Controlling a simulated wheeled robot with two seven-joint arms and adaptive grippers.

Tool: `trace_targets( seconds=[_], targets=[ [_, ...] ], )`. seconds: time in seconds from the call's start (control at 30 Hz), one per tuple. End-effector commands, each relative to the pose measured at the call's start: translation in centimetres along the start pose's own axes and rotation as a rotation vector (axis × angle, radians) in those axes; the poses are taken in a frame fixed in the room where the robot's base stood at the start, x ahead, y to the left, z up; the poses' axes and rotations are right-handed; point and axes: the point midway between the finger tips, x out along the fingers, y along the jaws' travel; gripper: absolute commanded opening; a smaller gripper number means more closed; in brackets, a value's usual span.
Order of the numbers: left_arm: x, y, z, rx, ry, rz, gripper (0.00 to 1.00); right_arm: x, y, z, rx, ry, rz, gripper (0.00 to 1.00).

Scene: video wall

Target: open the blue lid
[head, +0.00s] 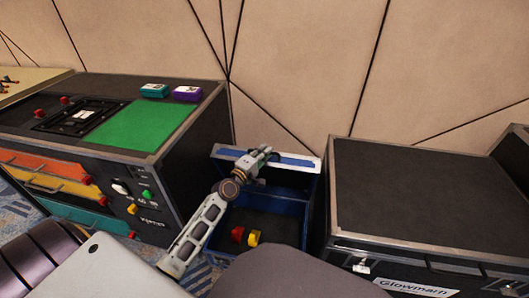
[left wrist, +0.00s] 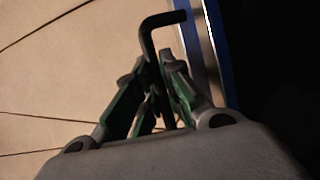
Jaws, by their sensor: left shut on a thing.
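The blue lid (head: 299,161) tops the blue box between two black cases in the head view. It is raised at the back, and the inside of the box shows below it. My left gripper (head: 264,153) is at the lid's top edge. In the left wrist view my left gripper (left wrist: 160,105) is shut on a black bent handle (left wrist: 150,45), with the lid's blue and metal edge (left wrist: 190,40) right beside it. My left arm crosses in front of the box's left part. My right gripper is not in view.
A red block (head: 238,234) and a yellow block (head: 254,238) lie in the box (head: 305,215). The left case (head: 185,160) bears a green mat (head: 140,127), a teal block (head: 154,90) and a purple block (head: 187,93). The right case (head: 420,190) has a bare top. A panelled wall stands behind.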

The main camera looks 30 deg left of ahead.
Motion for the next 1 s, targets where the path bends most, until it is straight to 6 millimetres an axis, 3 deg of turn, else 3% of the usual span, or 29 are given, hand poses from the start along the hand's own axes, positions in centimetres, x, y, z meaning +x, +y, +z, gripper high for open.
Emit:
trace_targets(
  seconds=[0.03, 0.07, 0.23, 0.67, 1.0],
  targets=[
    [0.0, -0.2, -0.1, 0.001, 0.002, -0.003, 0.00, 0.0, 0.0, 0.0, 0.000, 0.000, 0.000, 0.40],
    [0.0, -0.2, -0.1, 0.001, 0.002, -0.002, 0.12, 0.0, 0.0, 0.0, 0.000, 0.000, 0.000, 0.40],
    [0.0, -0.1, -0.1, 0.000, 0.001, -0.002, 0.32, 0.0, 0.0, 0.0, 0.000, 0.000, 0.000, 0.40],
    [-0.2, 0.0, 0.0, 0.000, 0.000, 0.000, 0.32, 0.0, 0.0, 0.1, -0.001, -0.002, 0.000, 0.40],
    [-1.9, -0.1, 0.0, 0.000, 0.000, -0.001, 0.32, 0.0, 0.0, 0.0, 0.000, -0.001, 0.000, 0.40]
  ],
)
